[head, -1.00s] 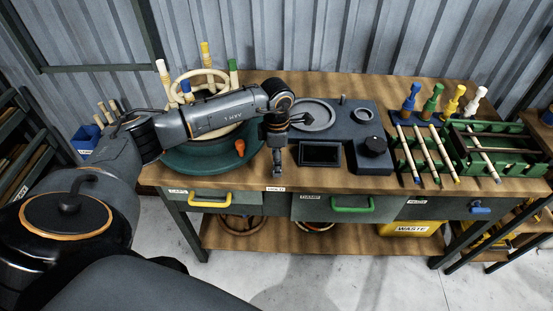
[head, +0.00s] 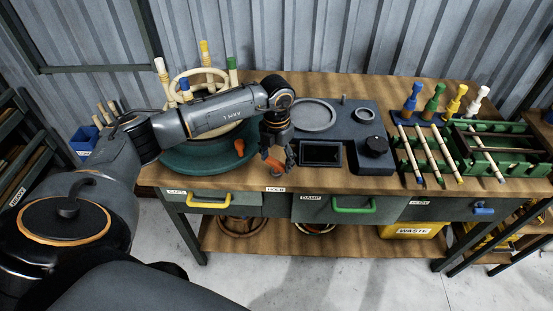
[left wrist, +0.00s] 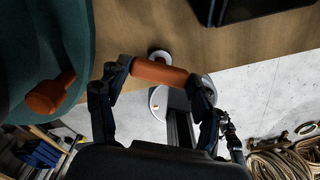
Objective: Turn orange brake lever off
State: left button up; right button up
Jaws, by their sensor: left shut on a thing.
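An orange cylindrical lever handle (head: 271,162) is at the table's front edge, just right of the green round base; it also shows in the left wrist view (left wrist: 158,73). My left gripper (head: 279,157) is at this handle. In the left wrist view my left gripper (left wrist: 163,74) has one finger at each end of the handle and is shut on it. A small pale round cap (left wrist: 160,56) shows beside the handle. A second orange handle (head: 239,147) sits on the green round base (head: 190,162), apart from the gripper. My right gripper is not in view.
A dark unit with a screen (head: 321,153) and a black knob (head: 374,146) stands right of my gripper. A cream ring (head: 196,76) and colored-tipped posts stand behind my left arm. Drawers with a yellow handle (head: 208,201) and a green handle (head: 352,206) lie below.

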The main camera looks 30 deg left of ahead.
aim_at(277, 162)
pick_arm(q)
jog(key=n, duration=0.6)
jog(key=shift+n, duration=0.4)
dwell(0.3)
jog(key=o, duration=1.2)
jog(key=shift+c, duration=0.2)
notch_tip(277, 162, up, 12)
